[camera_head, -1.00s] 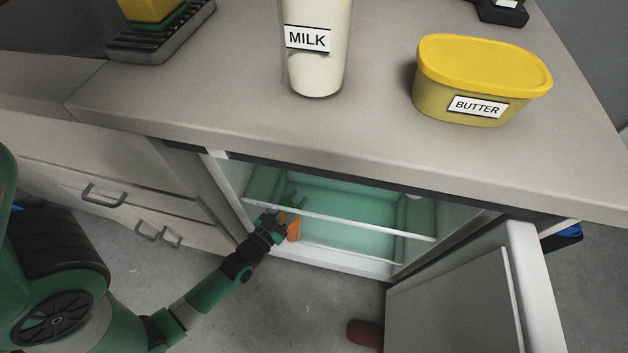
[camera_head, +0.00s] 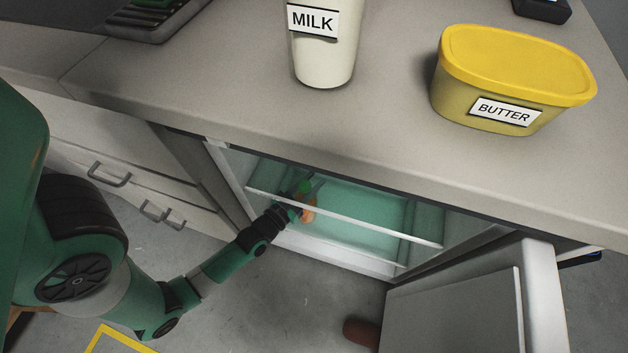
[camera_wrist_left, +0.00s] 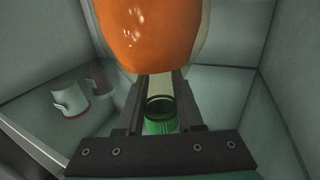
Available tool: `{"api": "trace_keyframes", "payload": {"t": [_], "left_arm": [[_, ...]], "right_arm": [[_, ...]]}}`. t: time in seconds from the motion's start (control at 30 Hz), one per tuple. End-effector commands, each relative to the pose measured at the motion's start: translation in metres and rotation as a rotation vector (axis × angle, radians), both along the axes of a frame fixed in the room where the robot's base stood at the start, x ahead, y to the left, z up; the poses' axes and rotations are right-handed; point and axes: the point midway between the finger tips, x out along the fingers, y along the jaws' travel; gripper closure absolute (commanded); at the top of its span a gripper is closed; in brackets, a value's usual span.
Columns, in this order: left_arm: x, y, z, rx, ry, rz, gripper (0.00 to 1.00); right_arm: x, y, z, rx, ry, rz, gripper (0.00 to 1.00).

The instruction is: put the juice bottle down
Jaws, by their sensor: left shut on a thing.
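The juice bottle (camera_head: 309,214) shows as a small orange shape inside the open fridge, at its left side and partly behind the shelf edge. In the left wrist view its orange body (camera_wrist_left: 150,38) fills the top middle, and a green cap (camera_wrist_left: 160,122) shows between the fingers. My left gripper (camera_head: 303,196) reaches into the fridge and is shut on the bottle; its fingers (camera_wrist_left: 160,85) stand on both sides of the bottle near the cap. I cannot tell whether the bottle touches a fridge surface. My right gripper is not in view.
The fridge (camera_head: 338,262) has a glass shelf with a pale front edge (camera_head: 345,218) and an open door (camera_head: 470,310) at the right. A milk bottle (camera_head: 324,60) and a butter tub (camera_head: 510,85) stand on the counter (camera_head: 220,90) above. A white cup-like object (camera_wrist_left: 70,100) shows in the wrist view.

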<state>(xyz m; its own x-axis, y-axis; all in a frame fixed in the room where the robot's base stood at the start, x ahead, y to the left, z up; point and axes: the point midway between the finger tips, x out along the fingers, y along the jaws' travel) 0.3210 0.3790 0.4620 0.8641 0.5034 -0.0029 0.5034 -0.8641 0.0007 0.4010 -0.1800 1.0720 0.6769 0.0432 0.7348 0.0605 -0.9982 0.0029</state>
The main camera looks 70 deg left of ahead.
Motion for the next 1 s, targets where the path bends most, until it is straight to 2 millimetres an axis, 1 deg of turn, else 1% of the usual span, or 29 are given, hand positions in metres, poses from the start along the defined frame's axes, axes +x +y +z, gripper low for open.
{"api": "trace_keyframes", "payload": {"t": [0.13,0.27,0.3,0.43,0.47,0.7,0.8,0.87,0.97,1.0], "left_arm": [[0.0,0.0,0.002,0.003,-0.004,0.0,1.0],[0.0,0.0,-0.003,0.002,-0.003,0.0,1.0],[0.0,0.0,-0.003,0.0,0.0,0.0,0.59],[0.0,0.0,-0.003,0.0,0.0,0.0,0.35],[0.0,0.0,-0.003,0.0,0.0,0.0,0.34],[0.0,0.0,-0.002,0.0,0.0,0.0,0.34],[-0.001,0.0,0.003,0.0,0.0,0.0,0.34],[-0.008,-0.005,0.001,-0.002,0.003,0.0,0.34],[-0.025,-0.014,0.003,-0.002,0.006,-0.001,0.34],[-0.033,-0.02,0.003,-0.003,0.007,-0.002,0.34]], "right_arm": [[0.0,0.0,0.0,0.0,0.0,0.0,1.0],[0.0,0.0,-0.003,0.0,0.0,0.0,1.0],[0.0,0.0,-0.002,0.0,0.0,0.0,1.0],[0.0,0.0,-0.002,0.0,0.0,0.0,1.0],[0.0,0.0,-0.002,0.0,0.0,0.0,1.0],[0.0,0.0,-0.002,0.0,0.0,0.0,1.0],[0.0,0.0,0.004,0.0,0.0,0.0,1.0],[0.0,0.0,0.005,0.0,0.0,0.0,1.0],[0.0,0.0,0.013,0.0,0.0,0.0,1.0],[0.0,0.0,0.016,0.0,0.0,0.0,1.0]]}}
